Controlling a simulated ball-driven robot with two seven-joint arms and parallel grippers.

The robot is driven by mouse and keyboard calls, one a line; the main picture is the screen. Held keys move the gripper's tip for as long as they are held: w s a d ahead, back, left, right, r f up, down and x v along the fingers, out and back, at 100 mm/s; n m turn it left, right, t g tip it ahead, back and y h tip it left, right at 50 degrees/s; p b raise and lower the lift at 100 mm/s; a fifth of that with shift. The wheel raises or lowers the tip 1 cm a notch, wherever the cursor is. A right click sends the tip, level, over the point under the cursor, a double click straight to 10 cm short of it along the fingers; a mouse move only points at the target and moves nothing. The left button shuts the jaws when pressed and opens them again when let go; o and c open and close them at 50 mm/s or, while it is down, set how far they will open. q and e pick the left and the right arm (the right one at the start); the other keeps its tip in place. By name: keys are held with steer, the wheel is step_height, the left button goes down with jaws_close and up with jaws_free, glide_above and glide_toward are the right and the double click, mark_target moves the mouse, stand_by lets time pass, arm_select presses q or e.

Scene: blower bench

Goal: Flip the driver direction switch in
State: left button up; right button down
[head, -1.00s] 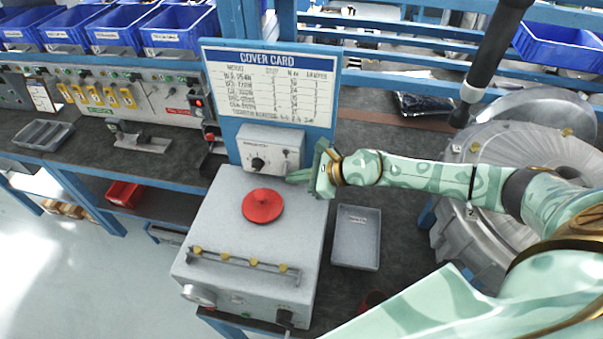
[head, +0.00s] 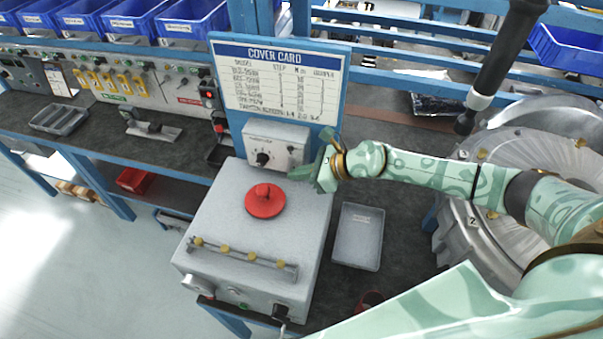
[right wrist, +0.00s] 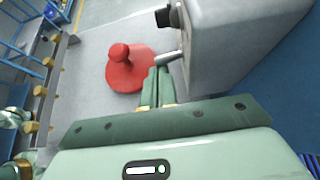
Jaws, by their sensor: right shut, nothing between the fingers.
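The grey driver control box (head: 275,146) with a black dial stands under the cover card, at the back of a larger grey housing. In the right wrist view, a short metal lever (right wrist: 169,57), which looks like the direction switch, sticks out from the box (right wrist: 235,45) below its dial (right wrist: 168,16). My right gripper (head: 293,174) is shut and empty at the box's lower right front. In the right wrist view its fingertips (right wrist: 158,70) are right by the lever; I cannot tell whether they touch. The lever is too small to make out in the head view.
A red knobbed disc (head: 265,201) sits on the housing (head: 215,225), close to my right fingers. The cover card (head: 280,85) rises behind the box. A grey tray (head: 358,237) lies right of the housing. A black hanging tool (head: 500,60) is at upper right.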

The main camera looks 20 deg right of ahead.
steer(key=shift+r+m+g+y+b, duration=0.2)
steer(key=shift+m+g+y+b, duration=0.15)
steer(key=shift+m, duration=0.15)
steer(key=shift+r, duration=0.15)
steer(key=shift+a, duration=0.1)
steer(key=shift+r, duration=0.15)
